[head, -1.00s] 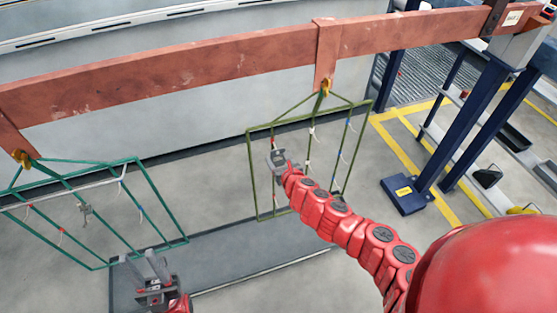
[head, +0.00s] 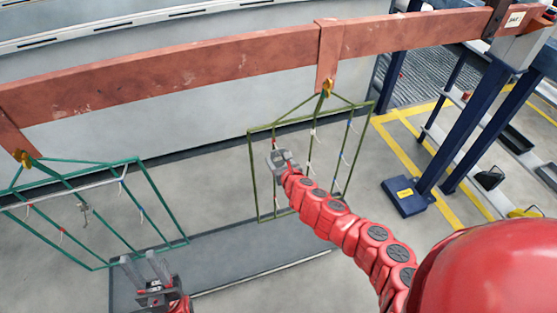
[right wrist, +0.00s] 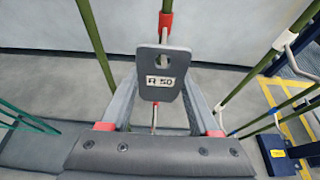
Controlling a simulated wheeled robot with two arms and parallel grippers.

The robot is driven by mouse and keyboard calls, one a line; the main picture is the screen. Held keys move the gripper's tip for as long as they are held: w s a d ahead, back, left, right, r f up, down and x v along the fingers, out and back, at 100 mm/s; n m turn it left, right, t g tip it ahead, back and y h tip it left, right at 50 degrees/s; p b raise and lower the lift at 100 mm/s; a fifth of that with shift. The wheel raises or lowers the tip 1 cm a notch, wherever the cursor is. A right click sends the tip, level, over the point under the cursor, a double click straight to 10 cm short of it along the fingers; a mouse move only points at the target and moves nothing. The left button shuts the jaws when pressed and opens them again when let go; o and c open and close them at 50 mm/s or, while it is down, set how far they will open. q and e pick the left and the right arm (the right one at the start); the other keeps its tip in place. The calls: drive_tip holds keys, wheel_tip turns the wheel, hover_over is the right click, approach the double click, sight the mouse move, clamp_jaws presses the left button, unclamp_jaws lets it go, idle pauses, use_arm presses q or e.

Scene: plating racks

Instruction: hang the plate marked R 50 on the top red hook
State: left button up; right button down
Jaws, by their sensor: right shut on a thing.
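The grey plate marked R 50 (right wrist: 163,80) is upright in the right wrist view, with a hole near its top. My right gripper (right wrist: 162,95) is shut on it, with a finger at either side. A red hook piece (right wrist: 165,25) on a green rod shows just above and behind the plate; whether it passes through the hole I cannot tell. In the head view my right gripper (head: 281,158) is at the left part of the olive-green rack (head: 257,190), and the plate is hard to make out. My left gripper (head: 147,270) is open and empty, below the teal rack.
The olive rack and the teal rack (head: 165,197) hang from a red-brown beam (head: 200,72). The olive rack also bears white and blue hooks. A dark blue post (head: 450,135) stands to the right. The floor between the racks is clear.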

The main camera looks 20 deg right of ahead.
idle(0.3)
drive_tip(key=shift+c, duration=0.2)
unclamp_jaws()
